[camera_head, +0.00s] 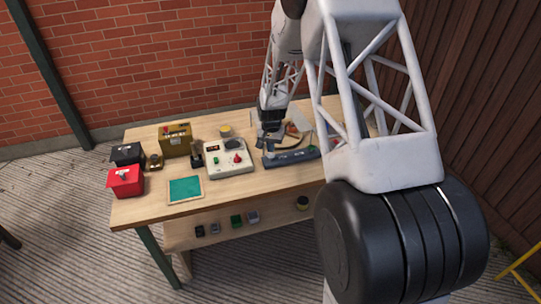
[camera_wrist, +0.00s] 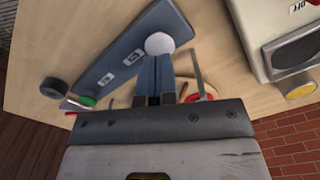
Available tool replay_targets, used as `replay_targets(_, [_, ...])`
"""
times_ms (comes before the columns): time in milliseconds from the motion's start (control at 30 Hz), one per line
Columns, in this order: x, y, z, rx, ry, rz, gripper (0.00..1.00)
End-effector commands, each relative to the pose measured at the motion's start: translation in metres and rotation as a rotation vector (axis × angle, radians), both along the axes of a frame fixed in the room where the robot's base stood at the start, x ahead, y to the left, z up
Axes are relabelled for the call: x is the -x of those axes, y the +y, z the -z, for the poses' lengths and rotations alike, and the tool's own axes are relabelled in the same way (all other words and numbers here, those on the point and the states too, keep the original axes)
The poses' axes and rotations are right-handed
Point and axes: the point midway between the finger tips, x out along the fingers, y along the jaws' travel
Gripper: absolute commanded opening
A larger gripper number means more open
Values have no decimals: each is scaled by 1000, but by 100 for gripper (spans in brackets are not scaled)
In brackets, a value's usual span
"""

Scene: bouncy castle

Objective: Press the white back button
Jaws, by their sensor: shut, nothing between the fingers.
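A long dark blue-grey panel (camera_wrist: 120,58) lies on the wooden table in the wrist view. A white round button (camera_wrist: 159,44) is at its far end, and a green button (camera_wrist: 88,100) is at the other end, with small white labels between. My gripper (camera_wrist: 158,58) is shut and empty, its fingertips right at the white button's near edge; I cannot tell if they touch it. In the head view the panel (camera_head: 291,157) is near the table's front edge, and my gripper (camera_head: 271,133) is over its left end. The white button is not distinguishable there.
A teal mat (camera_head: 185,189), a red box (camera_head: 126,181), a black box (camera_head: 128,154) and a gold box (camera_head: 175,139) are farther left. A black cylinder (camera_wrist: 54,88) sits beside the panel.

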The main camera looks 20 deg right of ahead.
Motion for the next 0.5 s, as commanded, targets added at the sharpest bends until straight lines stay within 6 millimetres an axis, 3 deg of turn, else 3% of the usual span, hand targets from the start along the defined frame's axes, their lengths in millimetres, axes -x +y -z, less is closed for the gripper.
replay_targets(500, [0,0,4,0,0,0,0])
